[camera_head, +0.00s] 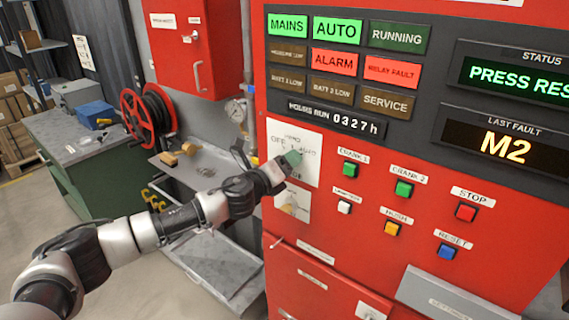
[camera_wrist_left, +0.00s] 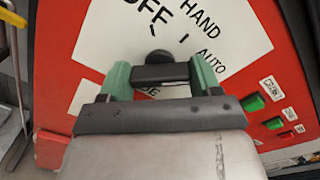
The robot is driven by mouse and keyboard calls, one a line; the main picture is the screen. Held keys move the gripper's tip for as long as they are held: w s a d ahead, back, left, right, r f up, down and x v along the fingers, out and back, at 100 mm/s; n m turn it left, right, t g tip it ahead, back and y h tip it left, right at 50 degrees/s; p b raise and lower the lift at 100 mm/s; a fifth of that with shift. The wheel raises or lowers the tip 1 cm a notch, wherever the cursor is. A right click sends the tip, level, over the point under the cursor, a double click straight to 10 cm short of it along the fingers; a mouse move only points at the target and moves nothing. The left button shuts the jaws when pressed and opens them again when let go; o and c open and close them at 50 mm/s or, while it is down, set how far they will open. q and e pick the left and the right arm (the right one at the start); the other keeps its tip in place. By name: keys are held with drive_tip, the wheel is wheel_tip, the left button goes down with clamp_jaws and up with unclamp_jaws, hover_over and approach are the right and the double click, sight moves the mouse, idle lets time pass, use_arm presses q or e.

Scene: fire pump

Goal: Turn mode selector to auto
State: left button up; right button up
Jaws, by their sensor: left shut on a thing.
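The mode selector is a black knob (camera_wrist_left: 160,72) on a white plate (camera_head: 308,172) marked OFF, HAND and AUTO, on the red panel. In the left wrist view the plate (camera_wrist_left: 105,40) fills the upper middle. My left gripper (camera_head: 293,158) is at the plate and hides most of the knob in the head view. In the wrist view its green fingers (camera_wrist_left: 160,78) are on both sides of the knob, shut on it. The AUTO lamp (camera_head: 337,30) is lit green. Which mark the knob points to is hard to tell. My right gripper is out of view.
Beside the plate are the crank buttons (camera_head: 404,188), a red stop button (camera_head: 466,213) and a blue reset button (camera_head: 446,251). Below it is another small white plate (camera_head: 301,211). A workbench (camera_head: 75,145) and a hose reel (camera_head: 148,113) stand at left.

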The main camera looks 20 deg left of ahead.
use_arm(q)
drive_tip(key=shift+f+m, duration=0.1)
drive_tip(key=shift+m, duration=0.4)
drive_tip(key=o, duration=0.9)
drive_tip(key=b+v, duration=0.3)
drive_tip(key=v, duration=0.7)
drive_tip(key=shift+s+a+b, duration=0.15)
drive_tip(key=shift+s+b, duration=0.2)
